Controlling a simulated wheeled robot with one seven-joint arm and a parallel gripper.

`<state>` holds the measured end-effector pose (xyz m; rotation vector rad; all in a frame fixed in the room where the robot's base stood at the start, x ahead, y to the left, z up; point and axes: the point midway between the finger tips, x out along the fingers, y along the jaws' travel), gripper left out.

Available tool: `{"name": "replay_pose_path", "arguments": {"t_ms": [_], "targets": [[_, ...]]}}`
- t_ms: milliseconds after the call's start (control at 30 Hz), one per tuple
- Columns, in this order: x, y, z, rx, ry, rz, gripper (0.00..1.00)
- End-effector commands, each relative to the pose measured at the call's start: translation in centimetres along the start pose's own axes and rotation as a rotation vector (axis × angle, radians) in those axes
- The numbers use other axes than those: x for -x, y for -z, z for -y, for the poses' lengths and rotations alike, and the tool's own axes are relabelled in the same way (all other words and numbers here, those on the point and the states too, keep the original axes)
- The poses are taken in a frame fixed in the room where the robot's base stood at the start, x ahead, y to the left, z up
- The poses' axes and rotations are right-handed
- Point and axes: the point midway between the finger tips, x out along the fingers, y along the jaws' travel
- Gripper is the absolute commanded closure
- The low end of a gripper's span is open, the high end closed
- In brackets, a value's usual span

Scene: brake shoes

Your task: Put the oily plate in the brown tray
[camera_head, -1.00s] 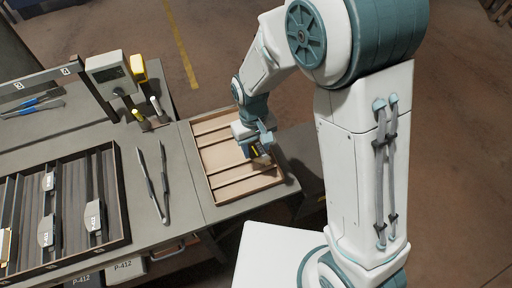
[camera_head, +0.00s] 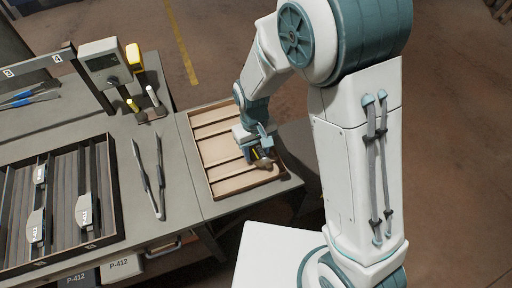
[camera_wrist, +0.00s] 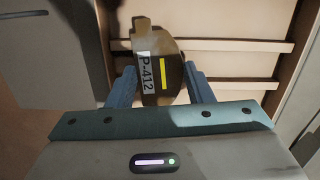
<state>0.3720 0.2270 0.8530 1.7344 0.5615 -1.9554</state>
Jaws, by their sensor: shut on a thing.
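The oily plate (camera_wrist: 155,55) is brown and stained, with a white P-412 label and a yellow stripe, in the wrist view. My gripper (camera_wrist: 162,88) is shut on it, one blue finger on each side. In the head view the plate (camera_head: 264,163) shows only as a small dark piece below my gripper (camera_head: 259,155). The brown tray (camera_head: 243,184) is a shallow wooden box with slats across it. The gripper and plate are over its right part. I cannot tell whether the plate touches the tray floor.
A dark slotted rack (camera_head: 112,190) with several grey plates stands at the left. Long tongs (camera_head: 149,180) lie between rack and tray. A grey meter (camera_head: 105,62), a yellow device (camera_head: 134,57) and small brushes (camera_head: 154,103) stand behind. The tray's left part is empty.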

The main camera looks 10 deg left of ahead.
Motion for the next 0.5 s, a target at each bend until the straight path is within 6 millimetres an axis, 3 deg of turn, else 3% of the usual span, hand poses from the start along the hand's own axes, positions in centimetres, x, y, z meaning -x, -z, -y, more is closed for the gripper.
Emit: {"name": "replay_pose_path", "arguments": {"t_ms": [500], "targets": [[-0.52, 0.07, 0.0, 0.0, 0.0, 0.0, 0.81]]}}
